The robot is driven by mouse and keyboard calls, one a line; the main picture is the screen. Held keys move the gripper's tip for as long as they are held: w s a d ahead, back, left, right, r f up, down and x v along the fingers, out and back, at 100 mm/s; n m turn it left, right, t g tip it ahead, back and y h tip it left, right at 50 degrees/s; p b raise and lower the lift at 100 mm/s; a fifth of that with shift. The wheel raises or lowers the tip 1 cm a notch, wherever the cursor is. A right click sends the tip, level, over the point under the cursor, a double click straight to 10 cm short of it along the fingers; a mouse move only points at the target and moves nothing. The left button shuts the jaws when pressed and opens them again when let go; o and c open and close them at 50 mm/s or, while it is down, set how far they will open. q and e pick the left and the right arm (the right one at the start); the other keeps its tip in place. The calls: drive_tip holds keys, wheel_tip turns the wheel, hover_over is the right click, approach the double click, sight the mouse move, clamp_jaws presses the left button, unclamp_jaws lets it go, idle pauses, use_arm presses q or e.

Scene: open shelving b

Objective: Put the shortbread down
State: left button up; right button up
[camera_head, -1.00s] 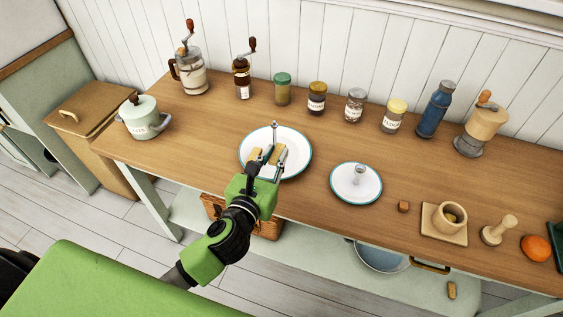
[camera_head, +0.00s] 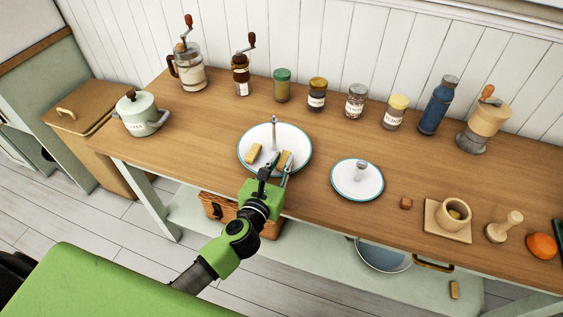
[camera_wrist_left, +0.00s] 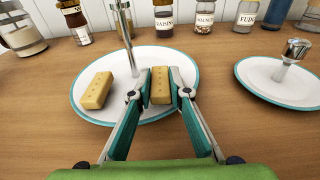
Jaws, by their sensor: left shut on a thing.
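A white plate with a teal rim and an upright metal handle (camera_head: 300,141) stands on the wooden counter; it also shows in the left wrist view (camera_wrist_left: 178,57). My left gripper (camera_head: 284,164) is over its near right part, shut on one shortbread (camera_wrist_left: 161,86), a pale golden bar between the fingertips. The held shortbread (camera_head: 286,158) is partly hidden by the fingers in the head view. I cannot tell whether it touches the plate. A second shortbread (camera_head: 254,153) lies on the plate's left side, apart from the gripper. My right gripper is not in view.
A smaller handled plate (camera_head: 350,185) stands to the right. Several jars (camera_head: 317,95), a blue bottle (camera_head: 437,107) and grinders line the back.

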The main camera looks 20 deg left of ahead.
use_arm(q)
drive_tip(key=o, duration=0.7)
drive_tip(key=shift+f, duration=0.1)
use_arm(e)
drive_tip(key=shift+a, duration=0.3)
